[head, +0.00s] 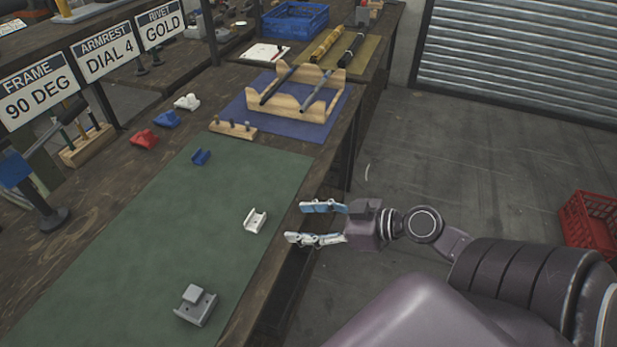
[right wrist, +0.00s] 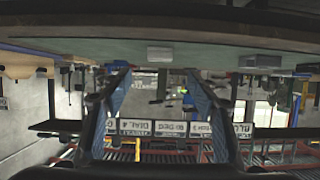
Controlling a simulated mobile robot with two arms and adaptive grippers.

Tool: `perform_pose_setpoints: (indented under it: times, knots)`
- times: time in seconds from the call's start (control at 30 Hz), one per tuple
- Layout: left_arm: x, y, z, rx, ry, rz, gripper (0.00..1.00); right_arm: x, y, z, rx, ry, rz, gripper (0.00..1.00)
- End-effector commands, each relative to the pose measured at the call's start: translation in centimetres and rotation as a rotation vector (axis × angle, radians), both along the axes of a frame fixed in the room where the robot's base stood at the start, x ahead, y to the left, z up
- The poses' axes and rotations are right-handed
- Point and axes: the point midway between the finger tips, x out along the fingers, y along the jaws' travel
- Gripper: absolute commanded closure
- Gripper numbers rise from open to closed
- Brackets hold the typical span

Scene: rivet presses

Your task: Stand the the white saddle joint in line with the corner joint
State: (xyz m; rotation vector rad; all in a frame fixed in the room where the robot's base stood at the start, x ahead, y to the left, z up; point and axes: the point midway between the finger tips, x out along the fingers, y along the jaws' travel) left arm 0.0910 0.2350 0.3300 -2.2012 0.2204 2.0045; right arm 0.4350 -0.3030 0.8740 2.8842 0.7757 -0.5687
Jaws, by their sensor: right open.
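The white saddle joint (head: 256,220), a small U-shaped channel piece, lies on the green mat (head: 130,260) near its right edge. A grey joint with a raised block (head: 196,306), apparently the corner joint, sits on the mat nearer the camera. The upside-down right wrist view shows the white joint (right wrist: 160,54) and the grey joint (right wrist: 261,61). My left gripper is not in view.
Red (head: 144,139), blue (head: 167,119) and white (head: 187,102) parts lie on the wood left of the mat. A pegged wooden block (head: 233,128) and a wooden cradle (head: 290,108) stand beyond it. Signs (head: 108,53) line the left. The mat's middle is clear.

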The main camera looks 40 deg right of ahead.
Motion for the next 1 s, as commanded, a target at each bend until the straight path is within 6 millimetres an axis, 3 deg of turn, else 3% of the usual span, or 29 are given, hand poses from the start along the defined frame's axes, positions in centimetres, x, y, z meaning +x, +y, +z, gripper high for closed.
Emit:
perform_pose_setpoints:
  times: [0.37, 0.47, 0.53, 0.67, 0.8, 0.9, 1.0]
  knots:
    - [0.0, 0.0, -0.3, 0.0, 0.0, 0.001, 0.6, -0.9, -0.5, 0.4, -0.001, 0.0, 0.0, 0.46]
    - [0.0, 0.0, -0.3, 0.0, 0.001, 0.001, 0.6, -0.8, -1.2, -0.7, -0.001, 0.018, -0.023, 0.46]
    - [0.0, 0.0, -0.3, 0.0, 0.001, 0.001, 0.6, -0.7, -2.6, -2.8, -0.006, 0.05, -0.069, 0.46]
    - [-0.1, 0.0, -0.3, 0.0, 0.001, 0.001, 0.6, -1.5, -6.5, -10.3, -0.023, 0.167, -0.206, 0.46]
    - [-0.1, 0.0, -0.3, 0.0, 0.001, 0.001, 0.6, -4.6, -9.7, -20.8, -0.055, 0.335, -0.36, 0.46]
    - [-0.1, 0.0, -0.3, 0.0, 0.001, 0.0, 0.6, -7.8, -10.4, -27.8, -0.084, 0.454, -0.438, 0.46]
    - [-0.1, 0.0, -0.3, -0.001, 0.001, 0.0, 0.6, -11.7, -9.8, -34.3, -0.12, 0.568, -0.489, 0.46]
